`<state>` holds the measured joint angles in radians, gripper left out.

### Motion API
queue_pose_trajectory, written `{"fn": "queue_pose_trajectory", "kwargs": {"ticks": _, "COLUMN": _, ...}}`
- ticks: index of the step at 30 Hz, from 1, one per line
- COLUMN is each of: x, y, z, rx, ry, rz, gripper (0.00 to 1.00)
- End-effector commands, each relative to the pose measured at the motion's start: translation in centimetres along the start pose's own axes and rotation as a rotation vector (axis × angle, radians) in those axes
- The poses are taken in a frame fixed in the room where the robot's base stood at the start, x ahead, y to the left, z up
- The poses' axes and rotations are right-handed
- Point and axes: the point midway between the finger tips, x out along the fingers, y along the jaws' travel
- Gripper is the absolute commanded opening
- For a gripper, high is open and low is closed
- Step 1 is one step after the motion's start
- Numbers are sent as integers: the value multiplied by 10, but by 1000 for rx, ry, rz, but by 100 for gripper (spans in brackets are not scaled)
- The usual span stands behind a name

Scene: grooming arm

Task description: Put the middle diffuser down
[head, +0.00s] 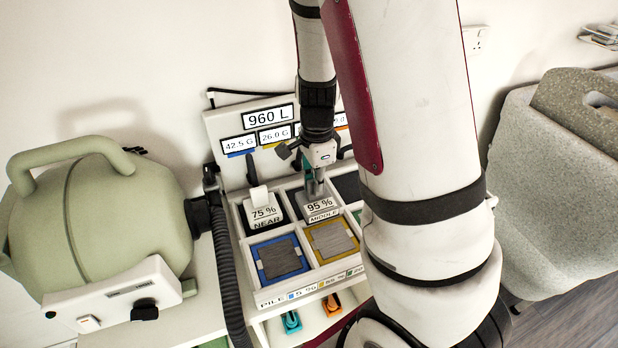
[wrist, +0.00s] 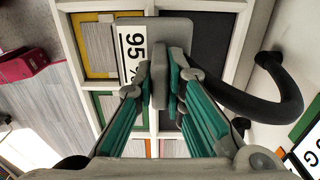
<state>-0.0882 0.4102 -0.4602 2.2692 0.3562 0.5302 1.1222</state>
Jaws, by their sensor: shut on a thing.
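The middle diffuser (head: 322,206) is a grey piece with a "95 %" label and a "MIDDLE" tag below it. It is at the middle compartment of the tray's back row; I cannot tell whether it rests on the bottom or hangs just above. My gripper (head: 314,184) points down from above and is shut on its upright grip. In the wrist view my teal-lined fingers (wrist: 161,85) close on the grip, and the diffuser (wrist: 178,27) with its "95 %" label lies beyond them. The fingers hide part of it.
The near diffuser (head: 263,210), marked "75 %", stands in the compartment to the left. Blue (head: 280,257) and yellow (head: 331,240) framed pads lie in front. A green dryer body (head: 100,220) with a black hose (head: 229,265) stands at left. A sign board (head: 225,125) rises behind.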

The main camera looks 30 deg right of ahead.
Motion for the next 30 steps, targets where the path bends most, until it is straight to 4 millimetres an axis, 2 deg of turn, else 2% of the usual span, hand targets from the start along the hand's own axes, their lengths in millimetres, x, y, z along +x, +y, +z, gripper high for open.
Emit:
{"fn": "queue_pose_trajectory", "kwargs": {"ticks": 3, "x": 3, "y": -29, "z": -6, "rx": 0, "ry": 1, "rz": -2, "gripper": 0}}
{"fn": "queue_pose_trajectory", "kwargs": {"ticks": 6, "x": 5, "y": -47, "z": -9, "rx": 0, "ry": 1, "rz": -1, "gripper": 0}}
{"fn": "queue_pose_trajectory", "kwargs": {"ticks": 10, "x": 6, "y": -61, "z": -11, "rx": -1, "ry": 0, "rz": -1, "gripper": 0}}
{"fn": "queue_pose_trajectory", "kwargs": {"ticks": 14, "x": 8, "y": -64, "z": -12, "rx": 0, "ry": 0, "rz": 1, "gripper": 0}}
{"fn": "queue_pose_trajectory", "kwargs": {"ticks": 22, "x": 39, "y": -63, "z": -12, "rx": 1, "ry": -1, "rz": 2, "gripper": 0}}
{"fn": "queue_pose_trajectory", "kwargs": {"ticks": 30, "x": 41, "y": -64, "z": -12, "rx": 0, "ry": -1, "rz": 0, "gripper": 0}}
